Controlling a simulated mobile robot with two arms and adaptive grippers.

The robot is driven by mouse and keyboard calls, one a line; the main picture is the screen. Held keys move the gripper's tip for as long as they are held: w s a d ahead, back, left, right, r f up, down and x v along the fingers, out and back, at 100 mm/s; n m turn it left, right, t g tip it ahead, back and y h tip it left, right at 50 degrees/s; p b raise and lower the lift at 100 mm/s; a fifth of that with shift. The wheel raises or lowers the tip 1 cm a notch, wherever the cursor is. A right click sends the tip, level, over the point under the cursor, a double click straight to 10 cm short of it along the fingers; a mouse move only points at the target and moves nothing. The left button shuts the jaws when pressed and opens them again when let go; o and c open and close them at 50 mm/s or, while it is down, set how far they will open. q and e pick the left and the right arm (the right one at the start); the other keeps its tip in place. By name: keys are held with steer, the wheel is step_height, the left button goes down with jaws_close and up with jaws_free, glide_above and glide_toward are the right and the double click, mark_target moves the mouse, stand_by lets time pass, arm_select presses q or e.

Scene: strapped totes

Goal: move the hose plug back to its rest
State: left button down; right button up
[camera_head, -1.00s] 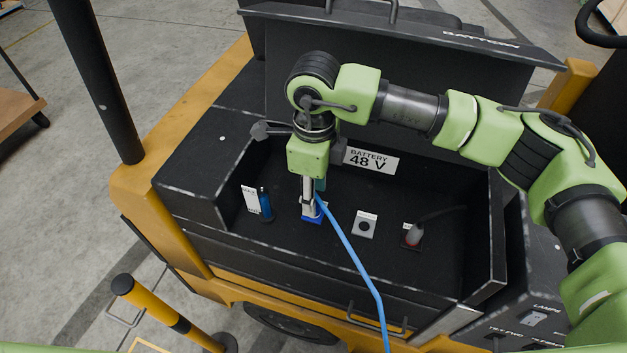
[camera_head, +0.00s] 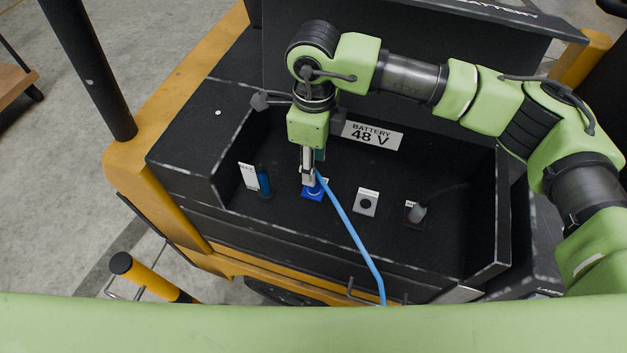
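The blue hose (camera_head: 348,226) rises from the bottom of the head view to the foot of my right gripper (camera_head: 308,176). Its plug is mostly hidden behind the fingers; a teal part (camera_head: 320,156) shows beside them. My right gripper points down at the blue plate (camera_head: 313,193) on the floor of the black battery box. The fingers are seen edge-on, at or around the plug, so I cannot tell whether they grip it. A blue upright cylinder (camera_head: 264,180) stands to the left by a white card (camera_head: 248,176). My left gripper is not in view.
Right of the blue plate are a pale plate with a dark round socket (camera_head: 366,202) and a grey plug with a dark cable (camera_head: 416,212). The box walls (camera_head: 503,205) enclose the work area. A "48 V" label (camera_head: 372,136) is on the back wall.

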step_height(320, 180, down, 3)
steer(key=shift+s+r+b, duration=0.1)
steer(key=shift+b, duration=0.25)
step_height(320, 180, down, 3)
steer(key=b, duration=0.3)
steer(key=shift+f, duration=0.2)
steer(key=shift+f+b, duration=0.4)
steer(key=shift+b, duration=0.4)
steer(key=shift+b, duration=0.45)
steer(key=shift+b, duration=0.45)
